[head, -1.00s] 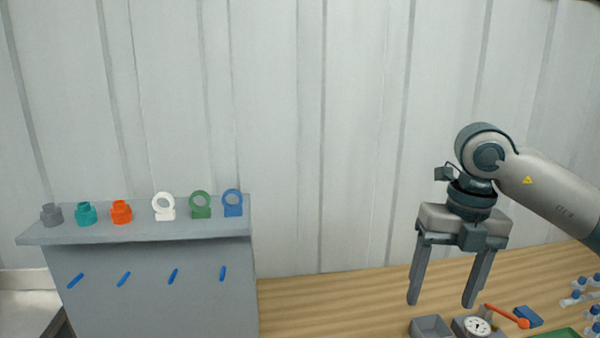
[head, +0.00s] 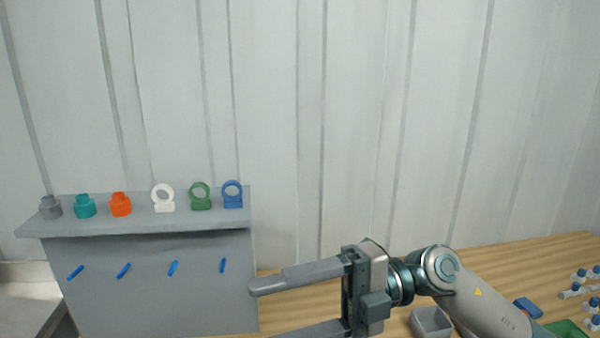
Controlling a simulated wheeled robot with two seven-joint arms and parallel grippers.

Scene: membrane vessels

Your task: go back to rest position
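My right gripper (head: 256,312) comes in from the right, low in the head view. Its fingers point left, spread wide apart, with nothing between them. The upper fingertip overlaps the right edge of the grey panel in the picture; I cannot tell whether they touch. The lower finger is partly cut off by the bottom edge. My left gripper is not in view.
A grey shelf (head: 140,228) at the left bears grey, teal and orange fittings and white, green and blue rings (head: 232,195). Blue pegs (head: 173,268) sit on its front. A grey bin (head: 431,322), a blue block (head: 527,308) and blue-capped vials (head: 579,276) stand on the wooden table.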

